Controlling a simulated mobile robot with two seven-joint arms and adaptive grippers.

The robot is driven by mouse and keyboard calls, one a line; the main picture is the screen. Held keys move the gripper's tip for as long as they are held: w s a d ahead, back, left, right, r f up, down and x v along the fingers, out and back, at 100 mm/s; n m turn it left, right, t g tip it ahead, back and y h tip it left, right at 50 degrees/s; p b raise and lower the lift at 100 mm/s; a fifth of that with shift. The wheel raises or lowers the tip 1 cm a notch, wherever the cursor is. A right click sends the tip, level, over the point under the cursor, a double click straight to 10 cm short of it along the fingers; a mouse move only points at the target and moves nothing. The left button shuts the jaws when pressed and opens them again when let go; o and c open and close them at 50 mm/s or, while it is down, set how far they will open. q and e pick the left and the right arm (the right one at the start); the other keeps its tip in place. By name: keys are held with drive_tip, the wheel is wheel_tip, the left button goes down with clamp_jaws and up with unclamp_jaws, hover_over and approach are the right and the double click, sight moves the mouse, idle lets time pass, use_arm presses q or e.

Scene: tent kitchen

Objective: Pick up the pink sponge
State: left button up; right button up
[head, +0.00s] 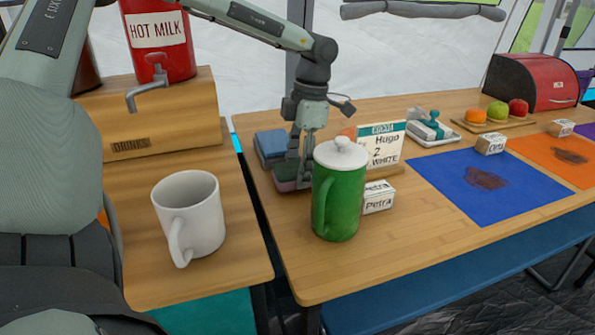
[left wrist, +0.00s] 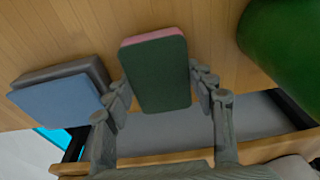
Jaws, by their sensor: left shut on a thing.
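The pink sponge (head: 286,185) is at the left end of the right-hand table, behind the green mug, and partly hidden by my fingers. In the left wrist view the sponge (left wrist: 160,80) shows a dark green face with a pink edge along its far side. My left gripper (head: 295,172) comes down on it from above. In the left wrist view the left gripper (left wrist: 160,88) has one finger on each side of the sponge and is shut on it. I cannot tell whether the sponge touches the table. My right gripper is not in view.
A blue and grey sponge (head: 270,147) lies just left of the gripper. A green lidded mug (head: 338,195) stands close in front on the right. A name card (head: 382,147) and small Petra block (head: 378,197) are beside it. A white mug (head: 190,215) stands on the left table.

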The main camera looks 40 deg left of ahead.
use_arm(q)
wheel_tip(320, 180, up, 27)
drive_tip(key=p, duration=0.1)
drive_tip(key=shift+p, duration=0.35)
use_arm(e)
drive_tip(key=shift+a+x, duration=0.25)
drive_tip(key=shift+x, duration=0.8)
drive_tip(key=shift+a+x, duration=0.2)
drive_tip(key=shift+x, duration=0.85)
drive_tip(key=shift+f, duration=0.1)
